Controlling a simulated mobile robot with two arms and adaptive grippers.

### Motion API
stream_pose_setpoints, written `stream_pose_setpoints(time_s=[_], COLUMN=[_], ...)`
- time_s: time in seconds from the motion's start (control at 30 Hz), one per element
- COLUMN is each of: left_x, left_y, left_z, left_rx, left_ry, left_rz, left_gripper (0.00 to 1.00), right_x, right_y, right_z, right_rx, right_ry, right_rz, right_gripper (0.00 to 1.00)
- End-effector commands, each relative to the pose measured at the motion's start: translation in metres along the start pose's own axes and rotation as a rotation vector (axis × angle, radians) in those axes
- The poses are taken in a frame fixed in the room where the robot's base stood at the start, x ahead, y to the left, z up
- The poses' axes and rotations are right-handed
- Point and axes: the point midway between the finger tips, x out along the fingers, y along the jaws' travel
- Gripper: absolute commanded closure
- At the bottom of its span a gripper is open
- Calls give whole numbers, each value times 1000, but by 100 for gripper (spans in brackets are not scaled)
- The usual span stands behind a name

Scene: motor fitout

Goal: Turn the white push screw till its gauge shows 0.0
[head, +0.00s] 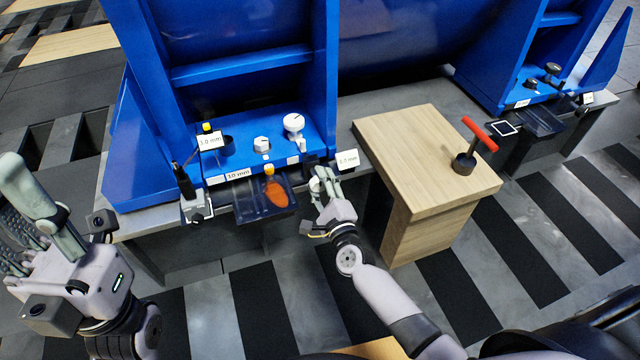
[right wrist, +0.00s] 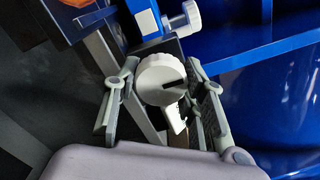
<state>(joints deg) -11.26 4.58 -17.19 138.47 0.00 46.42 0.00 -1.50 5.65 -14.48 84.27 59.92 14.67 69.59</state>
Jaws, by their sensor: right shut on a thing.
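The white push screw (right wrist: 160,76) shows in the right wrist view as a round white knob with a dark slot. In the head view it is mostly hidden by my fingers. My right gripper (head: 325,180) is shut on this knob, with one finger on each side, also in the right wrist view (right wrist: 161,68). A white gauge label (head: 347,160) stands just above the gripper; it ends in "mm", but its number is too small to read surely. My left gripper (head: 18,198) is open and empty at the far left, away from the blue machine.
The blue machine (head: 320,75) carries white knobs (head: 293,122), a dark tray with an orange patch (head: 276,193) and other mm labels (head: 210,141). A wooden block (head: 420,150) with a red-handled tool (head: 478,135) stands right of my right gripper. Striped floor lies in front.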

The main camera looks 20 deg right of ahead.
Motion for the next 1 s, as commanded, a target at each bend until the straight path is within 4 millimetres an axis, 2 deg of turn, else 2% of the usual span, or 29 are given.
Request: stream_pose_setpoints(time_s=[0.4, 0.43, 0.7, 1.0], left_x=[-1, -1, -1, -1], left_y=[1, 1, 1, 0], left_z=[1, 1, 1, 1], left_rx=[0, 0, -1, 1], left_ry=[-2, -2, -2, 1], left_rz=[5, 6, 8, 8], left_gripper=[68, 68, 68, 68], right_x=[0, 0, 0, -1], right_y=[0, 0, 0, 0], right_z=[-1, -1, -1, 0], right_rx=[5, 5, 5, 5], right_ry=[2, 2, 1, 1], right_rz=[-1, -1, 0, 0], right_gripper=[90, 60, 42, 41])
